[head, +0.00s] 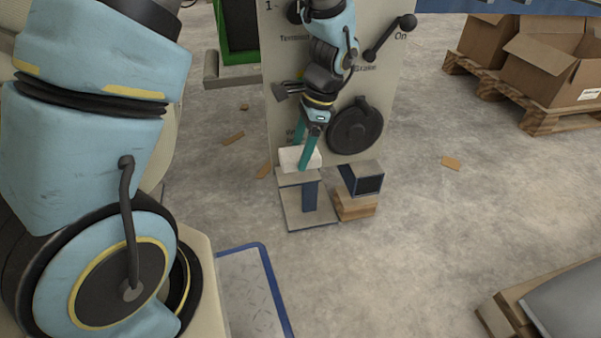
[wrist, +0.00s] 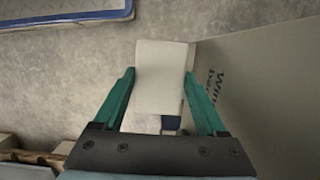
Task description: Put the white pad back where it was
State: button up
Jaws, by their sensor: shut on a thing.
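The white pad (head: 290,160) is between the teal fingers of my gripper (head: 302,154). In the wrist view the pad (wrist: 161,75) is a pale rounded block, with one finger of the gripper (wrist: 160,76) against each side. The pad is at the top of a small stand with a grey top plate (head: 291,180), a blue post and a flat base. I cannot tell whether the pad touches the plate or hangs just above it. Part of the stand (wrist: 171,122) shows behind the pad in the wrist view.
A grey machine panel (head: 275,110) with a round black handwheel (head: 355,130) and a lever (head: 390,38) stands close behind my gripper. A blue square tube (head: 362,178) on a wooden block (head: 355,207) is right of the stand. Open floor (head: 420,220) lies farther right.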

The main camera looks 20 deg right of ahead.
aim_at(301, 180)
jog(key=shift+w+f+b, duration=0.1)
jog(key=shift+f+b, duration=1.2)
jog(key=shift+f, duration=1.55)
jog(key=shift+f, duration=0.1)
jog(key=shift+f, duration=0.1)
jog(key=o, duration=1.3)
jog(key=shift+f+b, duration=0.2)
jog(key=shift+b, duration=0.45)
jog(key=p+v, duration=0.5)
jog(key=v, duration=0.3)
jog(key=shift+s+f, duration=0.1)
jog(key=shift+s, duration=0.1)
